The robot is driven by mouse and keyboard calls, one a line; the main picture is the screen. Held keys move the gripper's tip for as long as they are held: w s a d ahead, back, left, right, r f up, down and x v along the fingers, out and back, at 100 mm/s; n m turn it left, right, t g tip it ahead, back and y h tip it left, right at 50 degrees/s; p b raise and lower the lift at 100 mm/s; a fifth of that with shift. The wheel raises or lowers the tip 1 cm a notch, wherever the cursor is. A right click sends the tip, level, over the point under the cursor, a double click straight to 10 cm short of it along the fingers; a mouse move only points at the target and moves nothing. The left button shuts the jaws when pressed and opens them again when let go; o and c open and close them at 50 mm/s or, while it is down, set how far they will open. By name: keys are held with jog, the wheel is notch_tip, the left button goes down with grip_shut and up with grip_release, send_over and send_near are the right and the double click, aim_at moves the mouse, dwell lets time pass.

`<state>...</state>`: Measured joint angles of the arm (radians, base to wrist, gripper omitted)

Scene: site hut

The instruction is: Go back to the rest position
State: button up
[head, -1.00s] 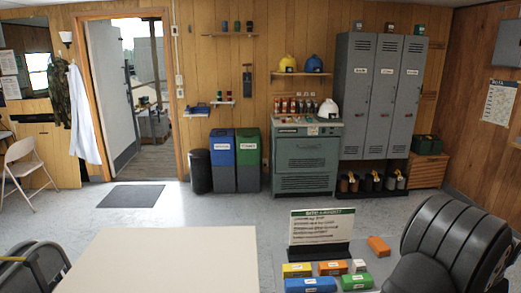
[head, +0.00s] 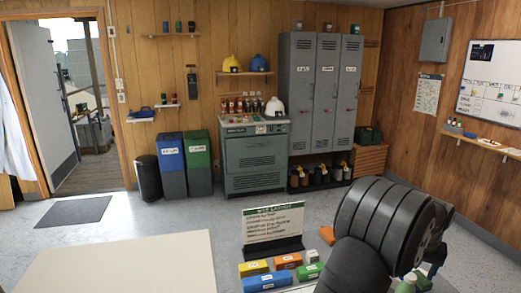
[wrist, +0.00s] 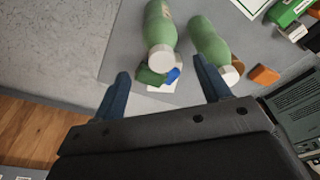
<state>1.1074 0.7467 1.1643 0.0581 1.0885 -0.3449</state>
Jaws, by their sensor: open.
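My gripper (wrist: 166,86) is open in the wrist view, with its two dark blue fingers spread wide. Nothing is held between them. Two green bottles (wrist: 161,22) (wrist: 207,40) with pale ends lie beyond the fingers on a grey surface (wrist: 120,58). A small green and blue item (wrist: 157,76) and a white piece show close to the near bottle's end, between the fingers in the picture. In the head view my dark arm fills the lower right and the fingers cannot be made out.
A sign board (head: 273,222) stands behind blue (head: 265,282), yellow, orange and green blocks, left of my arm. An orange block (head: 327,235) is partly hidden by my arm. A bare pale tabletop (head: 130,265) is at the lower left. Cabinets and lockers (head: 311,90) line the far wall.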

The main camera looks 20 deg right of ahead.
jog(key=f, duration=0.7)
jog(key=shift+w+d+f, duration=0.2)
jog(key=shift+w+d, duration=0.1)
jog(key=shift+w, duration=0.1)
jog(key=r, duration=0.3)
jog(key=s+r, duration=0.1)
jog(key=r, duration=0.1)
jog(key=shift+d+r, duration=0.1)
jog(key=s+r, duration=0.6)
jog(key=s, duration=0.4)
jog(key=n, duration=0.6)
send_over(409, 283)
jog(key=w+a, duration=1.3)
jog(key=w, duration=0.2)
jog(key=w+a+n, duration=0.2)
jog(key=w+a, duration=0.6)
jog(key=a, duration=0.4)
jog(key=w+a+n+y, duration=0.1)
jog(key=w+a+n, duration=0.2)
jog(key=w+a, duration=0.5)
jog(key=a, duration=0.3)
jog(key=shift+a+r+y, duration=0.2)
jog(key=shift+a+y, duration=0.1)
jog(key=shift+a, duration=0.05)
jog(key=shift+w, duration=0.1)
